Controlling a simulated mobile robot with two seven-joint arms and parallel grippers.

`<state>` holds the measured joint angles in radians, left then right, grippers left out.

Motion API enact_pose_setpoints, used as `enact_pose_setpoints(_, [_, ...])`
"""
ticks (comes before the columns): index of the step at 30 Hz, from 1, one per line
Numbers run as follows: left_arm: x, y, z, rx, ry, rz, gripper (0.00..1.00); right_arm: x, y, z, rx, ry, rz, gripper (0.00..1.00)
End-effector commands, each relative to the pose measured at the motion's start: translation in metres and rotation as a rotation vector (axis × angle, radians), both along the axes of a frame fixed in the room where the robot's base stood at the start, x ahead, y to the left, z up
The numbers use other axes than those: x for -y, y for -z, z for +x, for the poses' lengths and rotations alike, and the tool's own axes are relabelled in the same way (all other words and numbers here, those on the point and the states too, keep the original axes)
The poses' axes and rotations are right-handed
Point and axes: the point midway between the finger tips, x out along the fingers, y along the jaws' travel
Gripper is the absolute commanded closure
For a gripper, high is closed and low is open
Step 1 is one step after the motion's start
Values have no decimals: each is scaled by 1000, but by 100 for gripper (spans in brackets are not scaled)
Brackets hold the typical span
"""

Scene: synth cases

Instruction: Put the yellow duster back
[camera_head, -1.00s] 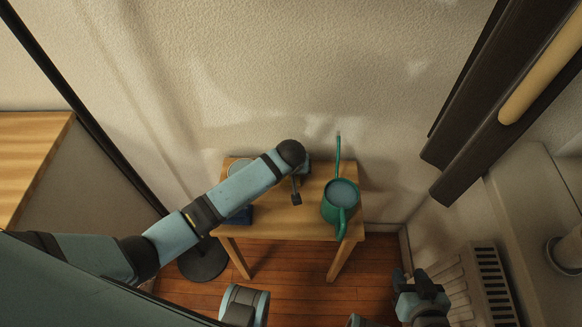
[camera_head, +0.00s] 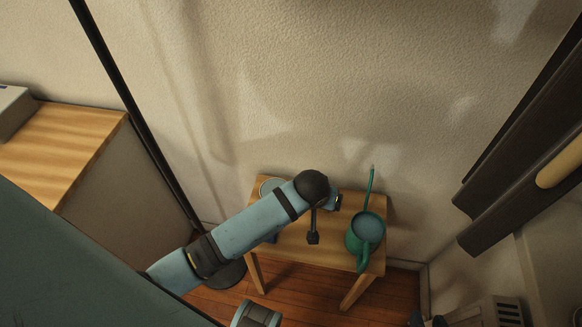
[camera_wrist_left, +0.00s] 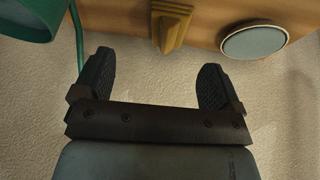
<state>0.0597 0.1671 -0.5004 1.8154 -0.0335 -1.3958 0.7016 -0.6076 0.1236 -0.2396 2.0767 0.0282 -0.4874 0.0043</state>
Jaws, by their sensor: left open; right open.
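In the left wrist view, a yellow-brown, folded-looking piece (camera_wrist_left: 170,27) lies at the wooden table's edge; it may be the yellow duster, but I cannot be sure. My left gripper (camera_wrist_left: 153,79) is open and empty, with its fingers apart short of that edge and the wall behind them. In the head view my left arm reaches over the small table (camera_head: 290,240) and hides the yellow-brown piece. My right gripper (camera_head: 428,321) is open and only just shows at the bottom edge.
A green watering can (camera_head: 364,240) stands on the table's right side, its spout (camera_head: 371,185) toward the wall. A round dish (camera_wrist_left: 255,41) sits near the edge. A black pole (camera_head: 135,105) rises at left beside a wooden counter (camera_head: 70,150). Dark panels (camera_head: 520,170) are at right.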

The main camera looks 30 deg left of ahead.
Motion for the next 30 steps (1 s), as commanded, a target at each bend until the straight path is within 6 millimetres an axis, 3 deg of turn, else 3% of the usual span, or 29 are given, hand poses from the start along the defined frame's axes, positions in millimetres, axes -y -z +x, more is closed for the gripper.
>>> enact_pose_setpoints(1, [2,14,-22,22,49,-33,10,0,0,0,1,0,0,57])
enact_pose_setpoints(3, [2,24,-46,90,126,-74,10,0,-1,1,2,0,1,57])
enact_pose_setpoints(6, [-3,30,-81,206,217,-107,10,0,-2,1,5,0,1,57])
enact_pose_setpoints(12, [-24,22,-139,426,321,-74,10,0,-5,2,10,1,3,57])
enact_pose_setpoints(15, [-34,16,-156,496,345,-43,10,0,-6,2,11,0,4,57])
enact_pose_setpoints(20, [-40,10,-167,545,360,-15,10,-1,-6,2,11,0,4,57])
enact_pose_setpoints(30, [-40,3,-167,546,362,-13,10,0,-11,1,6,-1,1,57])
